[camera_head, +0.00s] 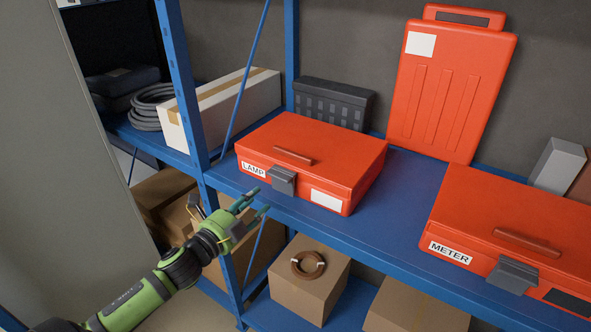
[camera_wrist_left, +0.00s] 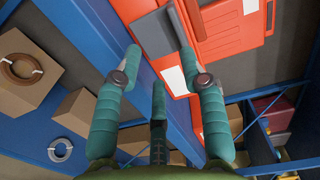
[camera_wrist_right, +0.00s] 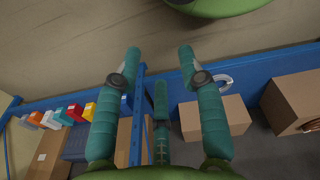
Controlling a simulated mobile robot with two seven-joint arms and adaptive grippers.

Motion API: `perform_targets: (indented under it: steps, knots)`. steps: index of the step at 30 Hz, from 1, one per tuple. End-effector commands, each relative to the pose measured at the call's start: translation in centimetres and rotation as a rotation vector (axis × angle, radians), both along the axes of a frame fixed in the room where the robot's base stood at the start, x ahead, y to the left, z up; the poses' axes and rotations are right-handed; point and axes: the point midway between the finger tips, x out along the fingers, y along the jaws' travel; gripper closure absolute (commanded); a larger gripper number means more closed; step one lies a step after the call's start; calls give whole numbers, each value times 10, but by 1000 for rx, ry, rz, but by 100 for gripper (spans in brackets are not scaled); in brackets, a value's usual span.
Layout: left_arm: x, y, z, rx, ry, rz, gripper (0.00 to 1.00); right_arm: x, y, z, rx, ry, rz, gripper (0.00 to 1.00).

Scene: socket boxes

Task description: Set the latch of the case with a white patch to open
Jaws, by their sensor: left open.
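The orange-red LAMP case (camera_head: 322,150) lies on the blue shelf, with a white patch (camera_head: 327,200) on its front. Its grey latch (camera_head: 282,180) sits between the LAMP label and the patch, and looks folded down against the front. My left gripper (camera_head: 254,202) is open and empty, in front of and a little below and left of the latch. In the left wrist view the latch (camera_wrist_left: 157,33) and patch (camera_wrist_left: 175,81) show between and beyond the open fingers. My right gripper (camera_wrist_right: 160,58) is open and empty, seen only in its own wrist view, away from the cases.
The METER case (camera_head: 510,225) has its own grey latch (camera_head: 513,276) and a dark patch. An upright red case (camera_head: 450,90) with a white patch stands behind. A blue post (camera_head: 186,85) rises left of the LAMP case. Boxes, one with a brown coil (camera_head: 308,265), sit below.

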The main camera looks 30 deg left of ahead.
Motion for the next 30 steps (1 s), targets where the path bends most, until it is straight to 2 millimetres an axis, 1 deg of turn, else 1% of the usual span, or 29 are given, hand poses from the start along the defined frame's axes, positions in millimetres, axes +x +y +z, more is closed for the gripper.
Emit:
perform_targets:
  steps: [1, 4, 8, 14, 18, 24, 30]
  knots:
    - [0, -4, 13, 19, -16, -13, 59, 0, 0, 4, 0, 0, 0, 60]
    - [3, -7, 21, 34, -32, -21, 59, 0, 0, 6, 1, 0, -1, 60]
    - [15, -7, 22, 33, -33, -20, 59, 0, 2, 11, 3, 1, -1, 60]
    - [43, -10, 23, 30, -32, -20, 59, 0, 11, 23, 14, 1, -4, 60]
    - [58, -11, 22, 30, -31, -20, 59, 0, 11, 29, 14, 1, -4, 60]
    - [69, -13, 19, 30, -29, -22, 59, 0, 8, 32, 9, 1, -2, 60]
    - [71, -13, 18, 30, -29, -22, 59, 0, 4, 31, 6, 1, 0, 60]
